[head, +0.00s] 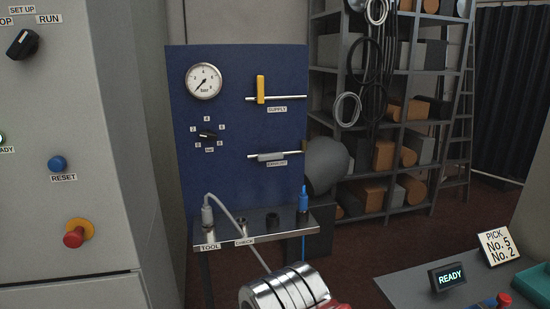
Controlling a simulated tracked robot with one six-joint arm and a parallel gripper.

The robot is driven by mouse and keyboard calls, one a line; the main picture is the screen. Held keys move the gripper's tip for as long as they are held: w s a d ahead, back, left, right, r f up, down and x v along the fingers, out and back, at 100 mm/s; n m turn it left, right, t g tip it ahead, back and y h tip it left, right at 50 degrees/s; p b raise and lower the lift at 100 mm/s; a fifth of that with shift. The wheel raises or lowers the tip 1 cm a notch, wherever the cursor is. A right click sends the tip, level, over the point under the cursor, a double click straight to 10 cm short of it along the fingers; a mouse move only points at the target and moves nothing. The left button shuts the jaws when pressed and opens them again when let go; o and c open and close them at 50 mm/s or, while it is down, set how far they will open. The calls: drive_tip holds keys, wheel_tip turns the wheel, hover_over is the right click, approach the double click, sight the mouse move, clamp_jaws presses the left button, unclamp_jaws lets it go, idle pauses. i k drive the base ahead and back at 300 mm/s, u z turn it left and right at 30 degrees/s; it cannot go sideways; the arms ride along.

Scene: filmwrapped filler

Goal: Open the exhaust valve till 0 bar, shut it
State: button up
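The blue panel (235,185) stands left of centre. The exhaust valve (271,156) is on its lower pipe, above an "EXHAUST" label. Its grey handle appears to lie along the pipe. The supply valve (261,89) is on the upper pipe; its yellow handle stands upright, across the pipe. The round white pressure gauge (204,81) is at the panel's upper left. Its dark needle points to the lower left, near the low end of the scale; the exact reading is too small to tell. My gripper is not in view.
A small selector knob (208,135) is below the gauge. A metal shelf (265,220) juts out under the panel, holding a grey-hosed tool (207,212) and a blue fitting (303,200). A grey cabinet (70,150) is at left.

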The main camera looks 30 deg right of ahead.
sight(275, 156)
drive_tip(key=i, duration=1)
